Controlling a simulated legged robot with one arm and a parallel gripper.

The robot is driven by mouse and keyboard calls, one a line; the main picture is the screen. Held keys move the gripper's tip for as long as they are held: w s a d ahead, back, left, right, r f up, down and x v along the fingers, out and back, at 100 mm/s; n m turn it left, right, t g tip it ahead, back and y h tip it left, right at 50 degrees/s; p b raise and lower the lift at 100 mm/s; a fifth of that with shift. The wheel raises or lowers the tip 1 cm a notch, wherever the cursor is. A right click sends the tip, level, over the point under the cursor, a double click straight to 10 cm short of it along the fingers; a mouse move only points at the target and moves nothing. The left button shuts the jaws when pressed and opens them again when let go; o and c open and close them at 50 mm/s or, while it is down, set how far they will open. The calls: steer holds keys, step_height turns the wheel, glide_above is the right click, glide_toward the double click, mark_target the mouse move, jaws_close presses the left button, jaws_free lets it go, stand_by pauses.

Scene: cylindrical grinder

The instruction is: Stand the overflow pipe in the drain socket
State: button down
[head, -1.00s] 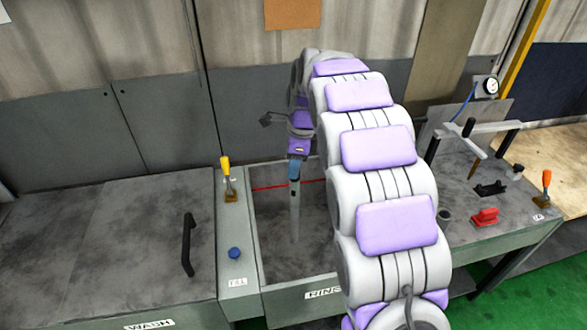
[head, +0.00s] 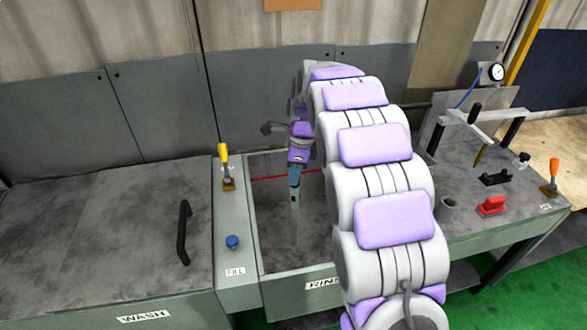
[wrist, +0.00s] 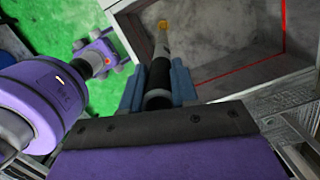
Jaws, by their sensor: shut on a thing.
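The overflow pipe (head: 294,215) is a slim grey tube, held upright over the rinse tank (head: 262,222) with its lower part inside the tank. My gripper (head: 294,182) is shut on its upper end. In the wrist view the dark pipe (wrist: 159,75) is between the blue fingers of my gripper (wrist: 158,92) and points away into the tank. A small brass-coloured piece (wrist: 163,25) shows at the pipe's far end. I cannot tell whether it is the drain socket or part of the pipe, or whether the pipe touches anything below.
A red line (head: 270,177) runs along the tank's inner wall. Left are a yellow-handled lever (head: 224,165), a blue knob (head: 232,242) and the wash lid with a black handle (head: 184,232).

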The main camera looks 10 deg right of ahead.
mark_target(294, 229)
steer(key=shift+f+b, duration=6.45)
steer(key=shift+f, duration=3.95)
steer(key=shift+f+p, duration=0.55)
steer(key=shift+f, duration=2)
steer(key=shift+p, duration=1.05)
